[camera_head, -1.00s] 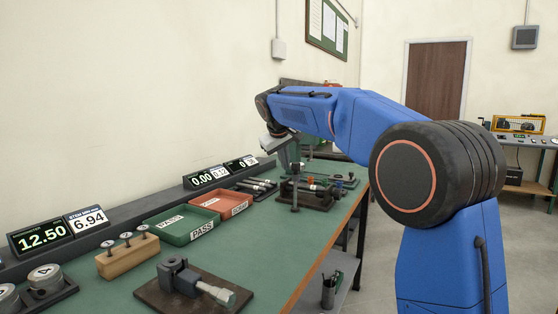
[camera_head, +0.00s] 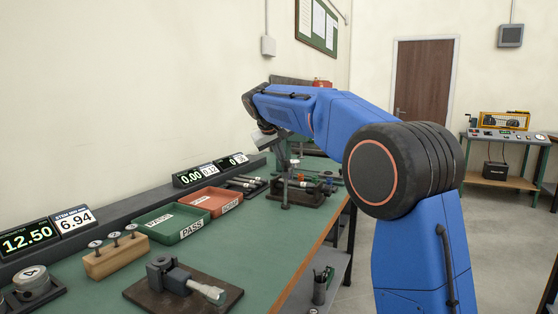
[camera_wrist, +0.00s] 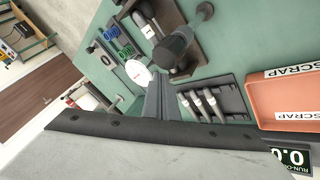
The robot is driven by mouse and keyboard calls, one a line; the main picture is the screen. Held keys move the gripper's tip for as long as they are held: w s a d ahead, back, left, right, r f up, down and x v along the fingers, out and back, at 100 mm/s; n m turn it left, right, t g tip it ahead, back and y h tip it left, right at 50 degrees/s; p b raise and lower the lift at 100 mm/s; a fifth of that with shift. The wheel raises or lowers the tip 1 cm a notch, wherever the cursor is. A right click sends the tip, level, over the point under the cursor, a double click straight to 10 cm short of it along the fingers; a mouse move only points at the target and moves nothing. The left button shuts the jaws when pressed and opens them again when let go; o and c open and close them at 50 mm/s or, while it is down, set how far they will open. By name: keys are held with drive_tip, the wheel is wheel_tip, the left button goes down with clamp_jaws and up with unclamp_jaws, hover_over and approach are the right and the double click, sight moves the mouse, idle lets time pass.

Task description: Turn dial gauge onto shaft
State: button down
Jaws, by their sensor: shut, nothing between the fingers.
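My gripper (camera_wrist: 159,95) is shut and empty in the wrist view, its fingers close together. A white round face with a red mark, probably the dial gauge (camera_wrist: 138,73), shows just left of the fingertips. I cannot tell if they touch. Beside it a dark post with a round top (camera_wrist: 175,45) rises from a black base. In the head view, a black-based fixture (camera_head: 305,193) with a grey upright post (camera_head: 285,190) stands on the bench below my gripper (camera_head: 283,150).
An orange SCRAP tray (camera_head: 211,201) and green PASS tray (camera_head: 172,223) lie nearer on the bench. Digital displays (camera_head: 188,177) line the wall side. A wooden block with pins (camera_head: 115,253) and a small vice (camera_head: 175,278) are in front. The bench's right edge is clear.

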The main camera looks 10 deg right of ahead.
drive_tip(key=shift+d+m, duration=0.3)
drive_tip(key=shift+d, duration=0.15)
drive_tip(key=v, duration=1.7)
drive_tip(key=s+d+f+y, duration=0.1)
drive_tip(key=s+d+f, duration=0.35)
drive_tip(key=s, duration=0.35)
drive_tip(key=s+d+f+g+y, duration=0.1)
drive_tip(key=s+d+f, duration=0.2)
drive_tip(key=s+f, duration=0.35)
drive_tip(key=s+d+f, duration=0.3)
drive_tip(key=s+d, duration=0.1)
drive_tip(key=s, duration=0.5)
drive_tip(key=s+d+f+m+y, duration=0.1)
drive_tip(key=s+f+y, duration=0.1)
drive_tip(key=s+f, duration=2.1)
wheel_tip(320, 180, down, 2)
drive_tip(key=shift+d+f, duration=0.1)
drive_tip(key=shift+d, duration=0.15)
